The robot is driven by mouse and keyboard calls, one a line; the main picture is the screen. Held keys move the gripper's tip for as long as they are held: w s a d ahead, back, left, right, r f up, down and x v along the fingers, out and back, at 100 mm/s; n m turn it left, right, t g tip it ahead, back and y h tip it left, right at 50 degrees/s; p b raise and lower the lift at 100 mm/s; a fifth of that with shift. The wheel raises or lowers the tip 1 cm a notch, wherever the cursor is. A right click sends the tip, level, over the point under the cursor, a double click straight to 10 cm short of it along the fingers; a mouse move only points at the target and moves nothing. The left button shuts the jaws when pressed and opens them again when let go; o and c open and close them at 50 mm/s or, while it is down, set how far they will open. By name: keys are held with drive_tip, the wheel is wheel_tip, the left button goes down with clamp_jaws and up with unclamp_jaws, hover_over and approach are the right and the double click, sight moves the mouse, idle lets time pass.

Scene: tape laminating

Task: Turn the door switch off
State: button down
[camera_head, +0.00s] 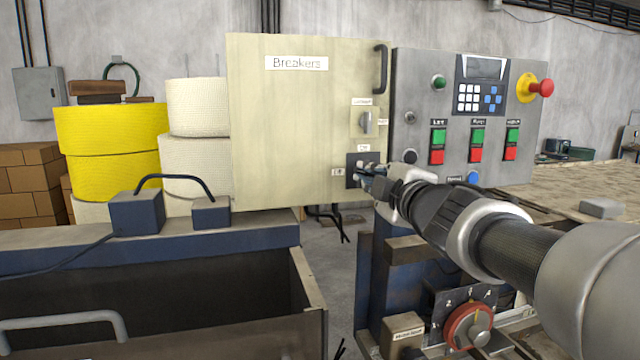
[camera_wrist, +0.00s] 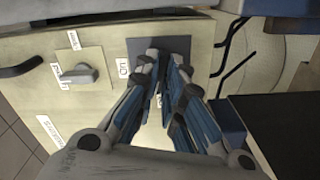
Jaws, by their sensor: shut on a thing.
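The door switch sits on a dark square plate (camera_head: 352,181) low on the right side of the cream "Breakers" cabinet door (camera_head: 290,125). My gripper (camera_head: 369,175) reaches the plate from the right. In the wrist view its blue-padded fingers (camera_wrist: 166,68) are closed around the switch's handle. The handle is mostly hidden between them, so its exact angle cannot be told.
Another rotary switch (camera_head: 365,122) is higher on the door, below the black door handle (camera_head: 381,69). A control panel (camera_head: 465,120) with buttons and a red emergency stop (camera_head: 541,88) adjoins on the right. A dark open bin (camera_head: 150,310) lies below left.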

drive_tip(key=shift+n+b, duration=0.65)
drive_tip(key=shift+n, duration=0.85)
drive_tip(key=c, duration=1.7)
unclamp_jaws()
drive_tip(key=s+d, duration=0.2)
drive_tip(key=s, duration=0.9)
drive_tip(key=shift+s+d, duration=0.15)
drive_tip(key=shift+s, duration=0.25)
